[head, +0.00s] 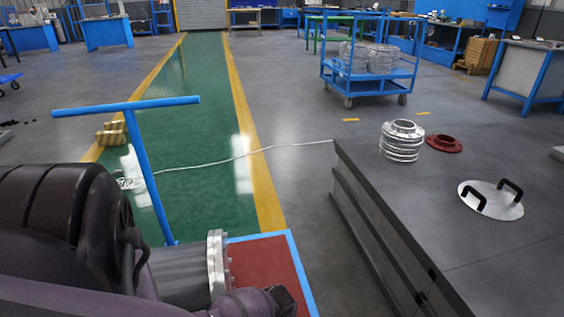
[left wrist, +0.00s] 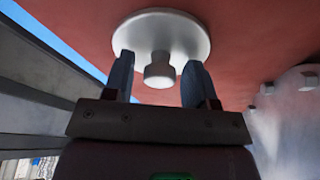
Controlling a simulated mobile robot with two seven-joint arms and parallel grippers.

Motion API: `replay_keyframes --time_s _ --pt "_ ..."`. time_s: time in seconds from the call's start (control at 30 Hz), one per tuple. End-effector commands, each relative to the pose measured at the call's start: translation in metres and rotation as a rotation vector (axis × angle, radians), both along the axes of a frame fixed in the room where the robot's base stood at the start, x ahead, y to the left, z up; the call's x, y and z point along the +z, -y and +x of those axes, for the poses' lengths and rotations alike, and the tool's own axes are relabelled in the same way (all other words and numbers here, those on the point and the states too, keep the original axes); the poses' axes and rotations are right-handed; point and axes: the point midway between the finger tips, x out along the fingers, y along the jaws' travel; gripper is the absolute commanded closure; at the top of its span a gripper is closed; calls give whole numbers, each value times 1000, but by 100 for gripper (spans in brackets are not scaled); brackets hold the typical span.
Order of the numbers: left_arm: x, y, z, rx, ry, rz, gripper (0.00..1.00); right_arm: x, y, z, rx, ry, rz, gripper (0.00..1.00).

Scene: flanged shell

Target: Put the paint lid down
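A round white lid with a short knob (left wrist: 160,38) shows in the left wrist view, against a red surface (left wrist: 255,40). It appears to rest flat on that surface. My left gripper (left wrist: 158,75) has its two fingers apart, one on each side of the knob, with a visible gap on both sides. The fingers do not appear to grip the knob. In the head view the lid and my left fingertips are hidden or out of frame. My right gripper is in neither view.
A red cart top with blue edges (head: 262,262) carries a grey flanged shell (head: 190,274) beside my arm. A dark table (head: 440,215) at right holds stacked metal flanges (head: 401,143), a red ring (head: 444,143) and a steel plate with black handles (head: 492,207). The green walkway (head: 205,110) is mostly clear.

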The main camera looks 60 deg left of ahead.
Motion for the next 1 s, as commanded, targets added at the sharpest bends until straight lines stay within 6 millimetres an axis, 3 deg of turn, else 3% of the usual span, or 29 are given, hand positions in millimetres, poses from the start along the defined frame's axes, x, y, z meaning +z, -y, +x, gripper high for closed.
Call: replay_keyframes --time_s 0.27,0.43,1.0 --pt "1 0 0 0 0 0 46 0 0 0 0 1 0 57" --pt "13 1 1 1 4 -1 46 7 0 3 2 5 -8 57" --pt "108 21 -11 0 13 -1 46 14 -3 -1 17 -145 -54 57"
